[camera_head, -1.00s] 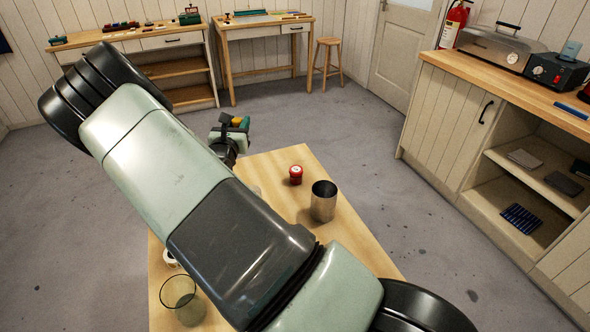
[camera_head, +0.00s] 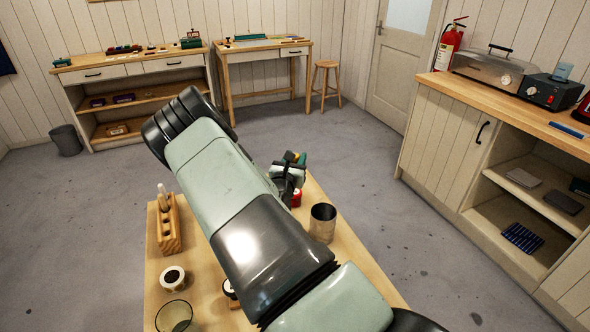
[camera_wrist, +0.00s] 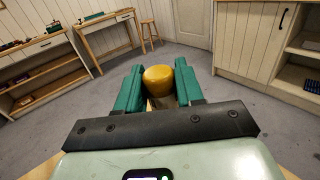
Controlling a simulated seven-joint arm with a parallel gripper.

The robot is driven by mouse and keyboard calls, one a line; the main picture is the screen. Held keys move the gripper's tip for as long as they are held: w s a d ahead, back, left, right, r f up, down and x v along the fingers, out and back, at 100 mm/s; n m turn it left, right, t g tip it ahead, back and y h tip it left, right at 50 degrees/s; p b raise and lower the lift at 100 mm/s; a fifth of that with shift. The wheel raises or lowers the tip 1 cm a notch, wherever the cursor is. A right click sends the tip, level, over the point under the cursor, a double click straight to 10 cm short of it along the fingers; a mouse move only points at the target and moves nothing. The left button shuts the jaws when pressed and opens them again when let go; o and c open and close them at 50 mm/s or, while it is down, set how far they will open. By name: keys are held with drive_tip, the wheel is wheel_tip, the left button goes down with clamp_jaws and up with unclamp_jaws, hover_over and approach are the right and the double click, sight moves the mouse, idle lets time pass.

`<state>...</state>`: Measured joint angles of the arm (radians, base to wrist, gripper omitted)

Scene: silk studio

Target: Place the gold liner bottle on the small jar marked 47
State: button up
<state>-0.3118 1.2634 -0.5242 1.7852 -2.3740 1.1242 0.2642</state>
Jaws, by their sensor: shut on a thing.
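A gold, round-topped piece (camera_wrist: 159,80), which I take to be the gold liner bottle, sits between the green fingers of my gripper (camera_wrist: 160,88) in the wrist view. In the head view my gripper (camera_head: 292,170) is above the table's far end, and little of the bottle shows. A small red jar (camera_head: 297,198) stands just below it, partly hidden by the gripper. Another small jar (camera_head: 229,289) is partly hidden by my arm. I cannot read any number on the jars.
A metal cup (camera_head: 322,223) stands close to the right of the red jar. A wooden rack with light sticks (camera_head: 168,226) stands on the table's left edge, and a clear glass (camera_head: 174,316) at the near left. My arm covers the table's middle.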

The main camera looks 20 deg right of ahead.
drive_tip(key=shift+f, duration=1.55)
drive_tip(key=shift+f, duration=0.2)
drive_tip(key=o, duration=1)
